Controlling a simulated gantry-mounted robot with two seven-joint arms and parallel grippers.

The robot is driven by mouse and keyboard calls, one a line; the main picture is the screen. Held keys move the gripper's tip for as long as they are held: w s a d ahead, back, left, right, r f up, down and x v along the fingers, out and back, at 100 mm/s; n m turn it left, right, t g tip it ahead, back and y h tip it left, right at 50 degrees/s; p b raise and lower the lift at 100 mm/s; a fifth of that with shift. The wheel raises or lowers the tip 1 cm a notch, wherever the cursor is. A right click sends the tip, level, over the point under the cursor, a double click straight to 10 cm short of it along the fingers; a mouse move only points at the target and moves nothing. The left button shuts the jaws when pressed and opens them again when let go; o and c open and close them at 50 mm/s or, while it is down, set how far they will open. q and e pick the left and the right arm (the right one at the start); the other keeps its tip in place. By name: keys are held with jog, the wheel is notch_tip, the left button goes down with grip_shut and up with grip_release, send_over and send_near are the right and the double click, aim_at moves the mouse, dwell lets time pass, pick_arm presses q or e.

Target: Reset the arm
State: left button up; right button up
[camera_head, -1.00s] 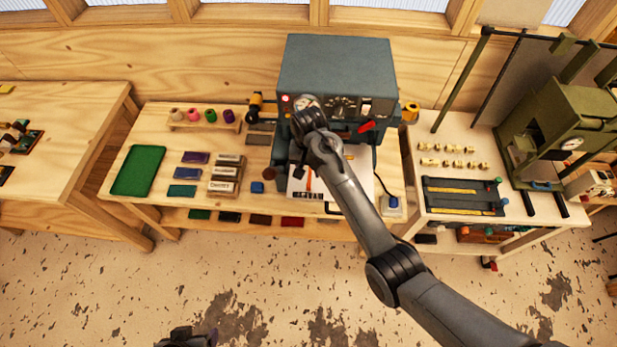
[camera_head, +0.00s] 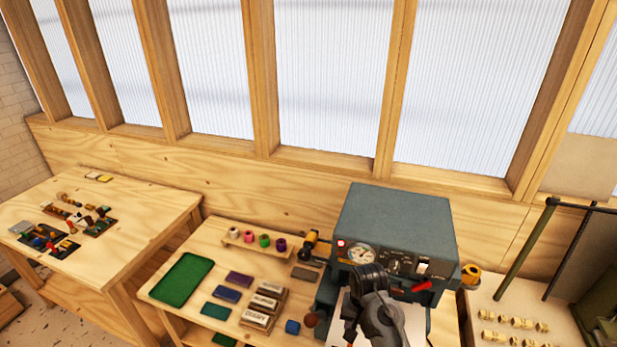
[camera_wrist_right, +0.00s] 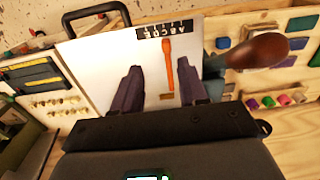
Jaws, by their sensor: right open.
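My right arm (camera_head: 378,318) shows at the bottom of the head view, in front of the grey-blue foil machine (camera_head: 395,225). In the right wrist view my right gripper (camera_wrist_right: 155,85) is open, with its two dark fingers apart and nothing between them. A white sheet or plate (camera_wrist_right: 110,60) lies beyond the fingers, with a black lettered strip and an orange strip on it. A brown knob on a lever (camera_wrist_right: 258,50) is to the right of the fingers. My left gripper is not in the frames.
Foil rolls stand on a rack (camera_head: 257,243) left of the machine. A green tray (camera_head: 182,280), ink-coloured blocks and labelled boxes (camera_head: 262,306) lie on the bench. Brass pieces (camera_head: 513,322) are on the right table. Another table (camera_head: 110,240) stands at left.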

jog(key=shift+n+t, duration=0.4)
jog(key=shift+n, duration=0.2)
jog(key=s+d+f, duration=0.1)
jog(key=s, duration=0.1)
jog(key=s+d+f, duration=0.1)
jog(key=s+f, duration=0.1)
jog(key=s, duration=0.1)
jog(key=s+d+f+p, duration=0.1)
jog(key=s+f, duration=0.1)
jog(key=s, duration=0.1)
jog(key=shift+s, duration=0.25)
jog(key=s+d+r+n+t+p, duration=0.1)
jog(key=s+r+n, duration=0.1)
jog(key=s, duration=1)
jog(key=s+d+r+n+t+p, duration=0.1)
jog(key=s+d+r+n, duration=0.1)
jog(key=s, duration=0.9)
jog(key=shift+s+d+r+n+t, duration=0.2)
jog(key=shift+s+r+n+t, duration=0.15)
jog(key=shift+r, duration=0.25)
